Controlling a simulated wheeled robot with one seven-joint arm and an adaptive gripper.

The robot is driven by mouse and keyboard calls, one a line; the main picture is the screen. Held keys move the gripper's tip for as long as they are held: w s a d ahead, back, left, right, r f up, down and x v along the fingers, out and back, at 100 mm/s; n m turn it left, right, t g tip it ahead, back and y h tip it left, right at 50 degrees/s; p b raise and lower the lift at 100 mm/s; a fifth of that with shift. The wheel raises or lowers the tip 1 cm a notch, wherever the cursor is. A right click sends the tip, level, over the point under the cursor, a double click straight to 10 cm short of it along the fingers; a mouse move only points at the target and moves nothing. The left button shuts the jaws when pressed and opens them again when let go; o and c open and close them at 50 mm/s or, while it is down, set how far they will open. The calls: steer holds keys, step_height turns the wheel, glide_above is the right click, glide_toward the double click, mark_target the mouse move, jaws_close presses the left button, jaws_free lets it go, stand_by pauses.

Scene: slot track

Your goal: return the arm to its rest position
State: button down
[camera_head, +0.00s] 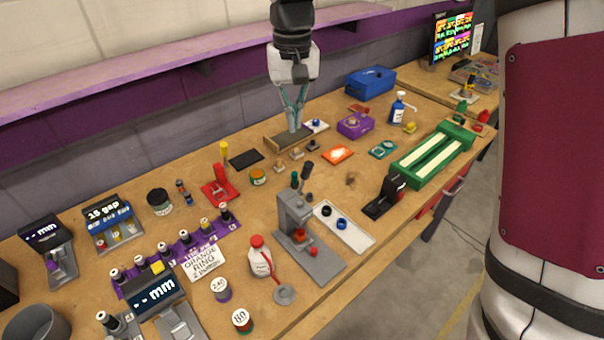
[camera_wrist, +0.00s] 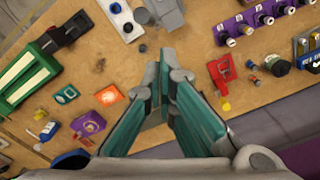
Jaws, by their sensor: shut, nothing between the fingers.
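My gripper (camera_head: 294,122) hangs from above over the back of the wooden workbench (camera_head: 318,192) in the head view. Its teal fingers point down and come together at the tips, with nothing between them. A flat wooden board with a dark top (camera_head: 287,137) lies right around the fingertips in that view; I cannot tell whether they touch it. In the wrist view my gripper (camera_wrist: 163,97) reaches up from the bottom edge, and its fingers hide part of the bench.
A blue box (camera_head: 371,82), a purple box (camera_head: 354,125) and a green track (camera_head: 432,156) stand to the right. A grey press (camera_head: 294,215) and a purple rack (camera_head: 180,250) are nearer. A purple shelf (camera_head: 150,70) runs along the wall behind.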

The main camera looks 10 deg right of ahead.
steer(key=s+d+r+t, duration=0.3)
steer(key=s+d+r, duration=0.6)
steer(key=s, duration=0.4)
steer(key=s+d+t, duration=0.1)
steer(key=s+d, duration=0.1)
steer(key=s, duration=0.4)
steer(key=s+d+f+t, duration=0.1)
steer(key=s+d, duration=0.2)
steer(key=s, duration=0.4)
steer(key=shift+d+f+m+t, duration=0.2)
steer(key=shift+f+m+t, duration=0.1)
steer(key=shift+m, duration=0.1)
